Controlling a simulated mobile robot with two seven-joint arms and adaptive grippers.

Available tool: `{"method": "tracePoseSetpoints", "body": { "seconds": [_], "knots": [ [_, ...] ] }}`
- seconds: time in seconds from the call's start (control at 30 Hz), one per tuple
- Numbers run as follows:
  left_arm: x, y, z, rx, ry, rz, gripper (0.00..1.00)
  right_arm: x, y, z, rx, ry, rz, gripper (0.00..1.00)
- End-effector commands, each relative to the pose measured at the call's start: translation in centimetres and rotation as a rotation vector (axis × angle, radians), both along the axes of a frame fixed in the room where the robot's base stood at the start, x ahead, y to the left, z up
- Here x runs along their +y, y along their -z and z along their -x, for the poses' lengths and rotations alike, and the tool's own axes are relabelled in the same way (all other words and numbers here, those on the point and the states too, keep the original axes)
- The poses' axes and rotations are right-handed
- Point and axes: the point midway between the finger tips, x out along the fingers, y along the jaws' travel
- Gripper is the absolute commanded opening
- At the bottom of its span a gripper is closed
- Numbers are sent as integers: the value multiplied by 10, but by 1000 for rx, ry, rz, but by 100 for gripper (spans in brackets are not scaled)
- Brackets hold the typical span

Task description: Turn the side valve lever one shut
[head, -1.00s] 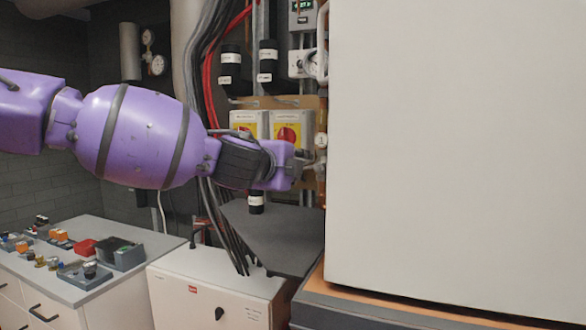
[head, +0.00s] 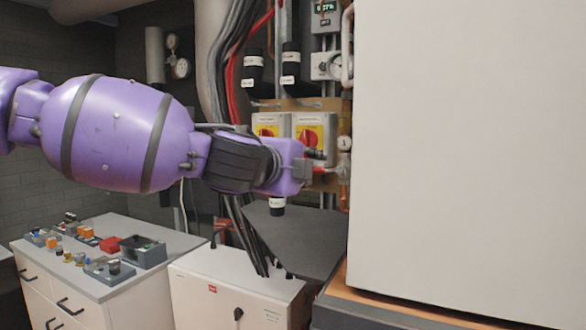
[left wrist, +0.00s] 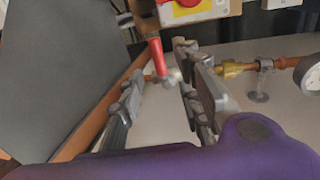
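The side valve's red lever (left wrist: 156,58) shows in the left wrist view, attached to a small valve (left wrist: 165,77) on a copper pipe. In the head view a small red part of the lever (head: 320,170) shows beside the upright copper pipe (head: 344,192). My left gripper (head: 314,172) is at this pipe, left of the white cabinet. In the left wrist view its two fingers (left wrist: 157,82) are spread apart, with the lever and valve seen between them. I cannot tell whether a finger touches the lever. My right gripper is in neither view.
A large white cabinet (head: 460,150) closes off the right. Yellow-and-red switch boxes (head: 308,130) and black cables (head: 237,215) are behind my left gripper. A brass fitting and gauge (left wrist: 308,75) lie near the right finger. A bench (head: 95,270) with small parts stands at left.

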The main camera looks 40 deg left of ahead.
Motion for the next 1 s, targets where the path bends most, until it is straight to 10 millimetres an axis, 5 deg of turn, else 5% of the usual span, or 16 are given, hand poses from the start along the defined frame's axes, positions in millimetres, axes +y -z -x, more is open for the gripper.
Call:
{"method": "tracePoseSetpoints", "body": {
  "seconds": [0.4,0.73,0.83,1.0],
  "knots": [
    [-11,-10,47,0,-1,-1,32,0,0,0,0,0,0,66],
    [-12,-10,50,0,-1,0,32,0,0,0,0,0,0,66],
    [-12,-10,50,0,-1,0,19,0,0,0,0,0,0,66],
    [-12,-10,49,0,-1,0,19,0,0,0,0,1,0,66]
  ]
}}
